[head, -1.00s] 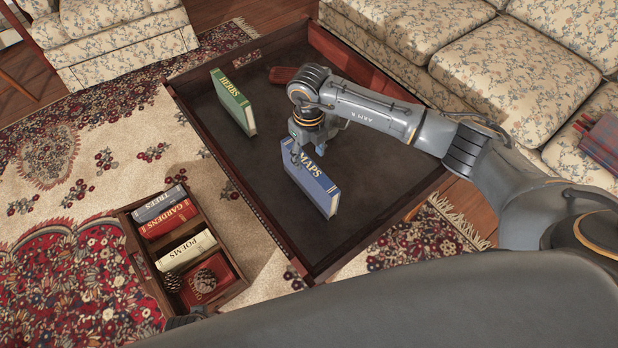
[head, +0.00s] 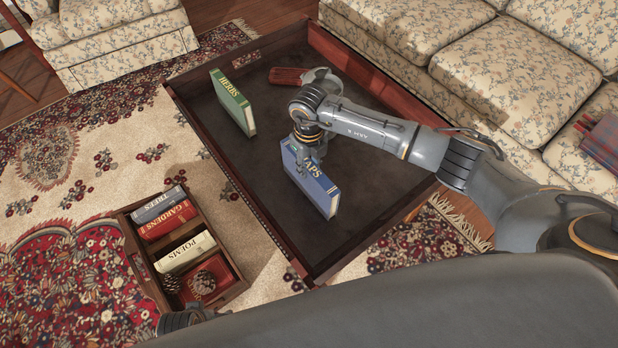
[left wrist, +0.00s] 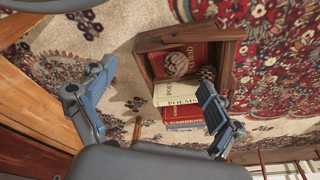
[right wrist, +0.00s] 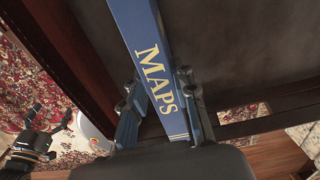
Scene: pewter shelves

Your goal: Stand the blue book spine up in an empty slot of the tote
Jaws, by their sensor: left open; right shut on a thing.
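The blue book (head: 318,190), lettered MAPS, stands spine up in the large dark tray. My right gripper (head: 309,160) is over its far end, with a finger on each side of the spine; the right wrist view shows the book (right wrist: 148,62) between the fingers (right wrist: 155,92). The wooden tote (head: 150,277) is on the rug at lower left. It holds the TREES, GARDENS and POEMS books spine up, with a gap between GARDENS and POEMS. My left gripper (left wrist: 148,102) is open and empty above the tote (left wrist: 228,38).
The tray's raised dark rim (head: 236,186) lies between the blue book and the tote. A green HERBS book (head: 232,101) stands farther back in the tray. A red book (head: 222,271) with a pinecone (head: 203,283) fills the tote's near end. A floral sofa (head: 470,60) borders the right.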

